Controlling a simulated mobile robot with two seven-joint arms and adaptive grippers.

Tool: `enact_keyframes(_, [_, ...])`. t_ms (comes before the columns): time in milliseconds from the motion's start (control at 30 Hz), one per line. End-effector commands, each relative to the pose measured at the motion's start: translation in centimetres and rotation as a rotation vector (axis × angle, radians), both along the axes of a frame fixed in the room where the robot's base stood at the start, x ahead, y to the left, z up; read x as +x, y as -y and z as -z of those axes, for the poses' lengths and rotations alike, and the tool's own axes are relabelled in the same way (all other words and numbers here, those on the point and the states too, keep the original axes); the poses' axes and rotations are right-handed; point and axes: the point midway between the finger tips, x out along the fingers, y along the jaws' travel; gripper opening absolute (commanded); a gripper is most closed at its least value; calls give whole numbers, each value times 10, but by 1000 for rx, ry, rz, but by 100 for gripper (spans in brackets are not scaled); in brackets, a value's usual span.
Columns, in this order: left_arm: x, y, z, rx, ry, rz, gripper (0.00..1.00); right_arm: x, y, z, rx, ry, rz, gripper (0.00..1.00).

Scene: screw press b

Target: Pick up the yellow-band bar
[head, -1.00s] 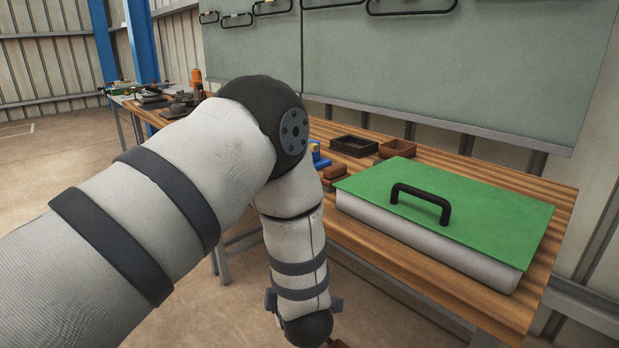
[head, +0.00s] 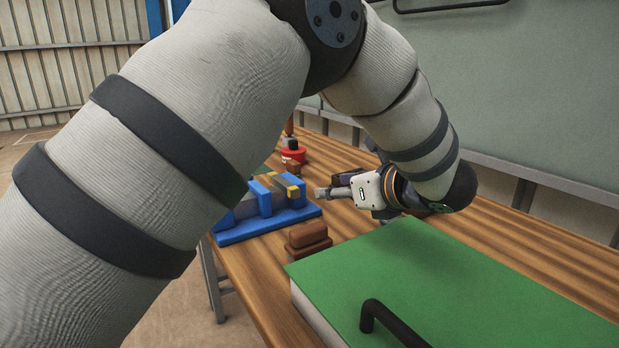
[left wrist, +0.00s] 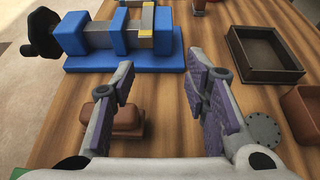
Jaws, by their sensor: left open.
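The grey bar with a yellow band (left wrist: 146,40) sits at the right end of the blue screw press (left wrist: 85,62), near the top of the left wrist view. In the head view, yellow marks show on the blue press (head: 262,228); the bar itself is hard to make out there. My left gripper (head: 328,187) is over the table, to the right of the press. In the left wrist view its purple-padded fingers (left wrist: 162,72) are apart with nothing between them, on the near side of the press. My right gripper does not show.
A brown block (head: 308,238) lies before the press. A green-topped box (head: 440,270) with a black handle takes up the near table. A dark tray (left wrist: 262,75), a brown box (left wrist: 304,112) and a grey disc (left wrist: 262,131) lie to the right. A red object (head: 293,155) stands beyond.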

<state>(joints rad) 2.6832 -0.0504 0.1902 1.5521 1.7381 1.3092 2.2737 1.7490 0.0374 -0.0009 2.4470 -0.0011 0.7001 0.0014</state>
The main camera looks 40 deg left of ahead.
Motion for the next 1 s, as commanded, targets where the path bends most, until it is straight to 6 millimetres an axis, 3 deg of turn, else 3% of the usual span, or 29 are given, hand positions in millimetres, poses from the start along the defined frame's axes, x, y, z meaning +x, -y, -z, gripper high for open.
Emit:
enact_keyframes(200, [9,-43,19,0,-4,-4,42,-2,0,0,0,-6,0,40])
enact_keyframes(367, [13,-61,26,1,-3,-1,42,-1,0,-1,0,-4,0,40])
enact_keyframes(600, [17,-101,42,0,-2,-1,42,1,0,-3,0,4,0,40])
enact_keyframes(867, [19,-107,44,2,-2,0,42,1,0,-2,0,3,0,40])
enact_keyframes(1000, [19,-107,44,2,-2,0,14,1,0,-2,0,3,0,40])
